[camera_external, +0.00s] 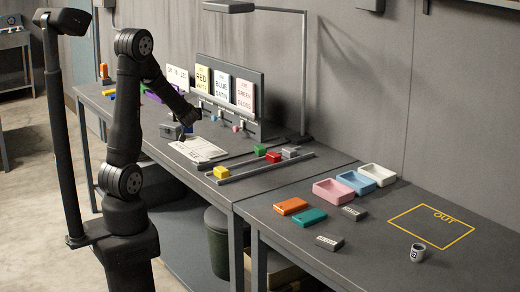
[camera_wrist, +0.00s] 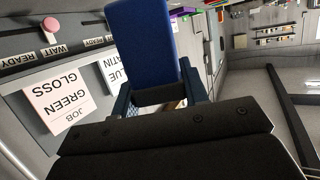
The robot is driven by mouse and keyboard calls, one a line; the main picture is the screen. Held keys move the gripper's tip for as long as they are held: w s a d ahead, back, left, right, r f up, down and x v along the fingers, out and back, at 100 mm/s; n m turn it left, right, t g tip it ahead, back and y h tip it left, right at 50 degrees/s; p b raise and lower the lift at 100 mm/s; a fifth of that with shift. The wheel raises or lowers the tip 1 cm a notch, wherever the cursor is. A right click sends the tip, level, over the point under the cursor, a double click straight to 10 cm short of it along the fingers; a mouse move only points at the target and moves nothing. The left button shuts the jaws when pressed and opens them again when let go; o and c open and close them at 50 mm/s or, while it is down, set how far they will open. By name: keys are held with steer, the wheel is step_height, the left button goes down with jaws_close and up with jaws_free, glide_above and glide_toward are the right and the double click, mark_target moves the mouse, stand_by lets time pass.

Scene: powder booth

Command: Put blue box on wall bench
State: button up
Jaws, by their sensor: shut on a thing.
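The blue box (camera_wrist: 146,42) fills the upper middle of the wrist view, between the two fingers of my gripper (camera_wrist: 160,98). My gripper is shut on it. In the external view my gripper (camera_external: 190,116) hangs above the long grey bench along the wall (camera_external: 135,122), in front of the job sign board. I cannot make out the blue box in the external view. Which surface is called the wall bench is not labelled in the frames.
A grey box (camera_external: 171,130) and a white sheet (camera_external: 198,150) lie below my gripper. Yellow (camera_external: 221,172), green and red blocks sit by a rail.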

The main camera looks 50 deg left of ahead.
steer(key=shift+s+a+f+n+g, duration=0.4)
steer(key=shift+s+a, duration=0.25)
steer(key=shift+s, duration=0.15)
steer(key=shift+f+y, duration=0.2)
steer(key=shift+y, duration=0.1)
steer(key=shift+f, duration=3.15)
steer(key=shift+f, duration=0.3)
steer(key=o, duration=1.2)
steer(key=v, duration=1.7)
steer(key=shift+d+r, duration=0.2)
steer(key=shift+r, duration=0.05)
